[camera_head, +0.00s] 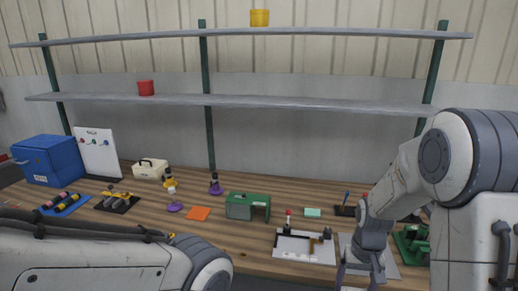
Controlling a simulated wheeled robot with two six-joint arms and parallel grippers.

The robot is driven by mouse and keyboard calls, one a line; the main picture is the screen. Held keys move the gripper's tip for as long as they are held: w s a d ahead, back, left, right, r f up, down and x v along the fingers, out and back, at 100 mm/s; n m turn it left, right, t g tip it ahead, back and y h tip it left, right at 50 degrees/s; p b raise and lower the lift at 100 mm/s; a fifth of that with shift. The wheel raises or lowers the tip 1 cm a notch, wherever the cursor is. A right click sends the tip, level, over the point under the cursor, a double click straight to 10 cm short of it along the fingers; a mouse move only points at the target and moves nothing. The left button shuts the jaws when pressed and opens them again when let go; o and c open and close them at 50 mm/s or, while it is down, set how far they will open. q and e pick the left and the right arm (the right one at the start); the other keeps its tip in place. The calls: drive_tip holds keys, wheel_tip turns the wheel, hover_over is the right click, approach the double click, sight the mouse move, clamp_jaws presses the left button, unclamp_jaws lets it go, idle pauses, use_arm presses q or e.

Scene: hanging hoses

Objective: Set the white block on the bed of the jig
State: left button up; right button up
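The jig appears to be the white plate (302,247) at the front centre, with a red-tipped upright, a brown piece and a dark post on it. I cannot make out a white block for certain. A small pale mint block (313,212) lies behind the plate. My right gripper (361,279) points down just right of the white plate, over a grey plate (391,265). Its fingers look spread with nothing visible between them, and the bottom edge cuts them off. My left arm crosses the lower left and its gripper is out of view.
A green fixture (411,244) is partly behind my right arm. A blue box (49,160) and white toolbox (150,168) stand at left. Shelves (240,102) span above the wooden bench.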

drive_tip(key=s+a+f+n, duration=0.2)
drive_tip(key=a+f, duration=0.3)
drive_tip(key=f, duration=0.5)
drive_tip(key=shift+a+f, duration=0.4)
